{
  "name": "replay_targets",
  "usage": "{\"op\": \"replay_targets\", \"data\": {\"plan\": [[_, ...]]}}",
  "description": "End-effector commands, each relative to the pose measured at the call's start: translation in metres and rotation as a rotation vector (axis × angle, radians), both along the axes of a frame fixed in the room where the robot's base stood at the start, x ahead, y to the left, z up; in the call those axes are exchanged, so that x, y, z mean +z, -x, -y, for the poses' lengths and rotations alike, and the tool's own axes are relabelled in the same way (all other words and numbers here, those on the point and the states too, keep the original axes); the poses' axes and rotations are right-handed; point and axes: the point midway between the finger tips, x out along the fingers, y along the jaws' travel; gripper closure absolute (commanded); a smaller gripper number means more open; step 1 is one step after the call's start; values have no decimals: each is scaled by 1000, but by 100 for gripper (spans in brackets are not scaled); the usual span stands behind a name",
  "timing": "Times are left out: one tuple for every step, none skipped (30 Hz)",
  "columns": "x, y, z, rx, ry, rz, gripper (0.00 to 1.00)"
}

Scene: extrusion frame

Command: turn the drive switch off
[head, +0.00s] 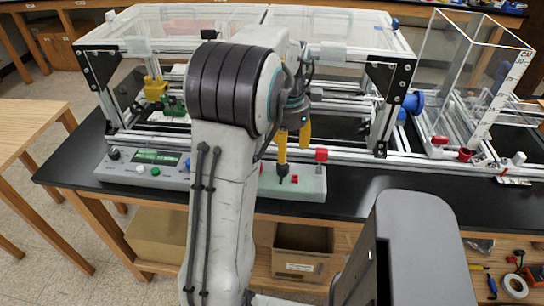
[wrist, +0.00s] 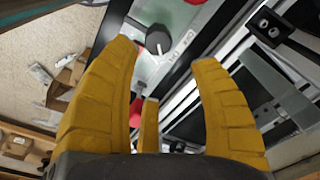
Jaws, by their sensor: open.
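A pale grey-green control box (head: 305,188) sits at the front of the black bench, with a black knob (head: 283,170) and small red parts (head: 294,179) on top. A taller red piece (head: 321,155) stands at its right back. No readable label tells me which control is the drive switch. My gripper (head: 293,150) hangs over this box, its yellow fingers open and empty. In the wrist view the black knob (wrist: 157,38) with a pale pointer lies ahead of the spread fingers (wrist: 165,58), apart from them. A red part (wrist: 135,112) is partly hidden between the fingers.
A grey panel (head: 172,180) with a green display and buttons stands to the left. The aluminium extrusion frame (head: 345,152) with clear covers rises just behind the box. Bare bench (head: 350,215) lies to the right. A cardboard box (head: 303,240) is on the lower shelf.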

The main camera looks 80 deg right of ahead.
Motion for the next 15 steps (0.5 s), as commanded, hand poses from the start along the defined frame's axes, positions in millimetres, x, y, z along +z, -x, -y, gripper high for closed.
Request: {"op": "replay_targets", "data": {"plan": [[2,0,0,-27,0,1,44],[2,0,0,-42,-2,2,44],[3,0,-1,-63,-6,3,44],[3,0,-1,-78,-8,4,44],[3,0,-2,-93,-11,4,44],[3,0,-3,-114,-15,6,44],[3,0,-4,-128,-18,6,44],[3,0,-5,-144,-22,7,44],[2,0,-6,-163,-26,7,44],[2,-1,-6,-180,-29,8,44],[2,-1,-7,-194,-32,8,44],[2,-1,-8,-215,-36,8,44],[2,-1,-8,-229,-38,9,44],[2,-1,-9,-244,-40,9,44],[2,-1,-9,-262,-42,10,44]]}}
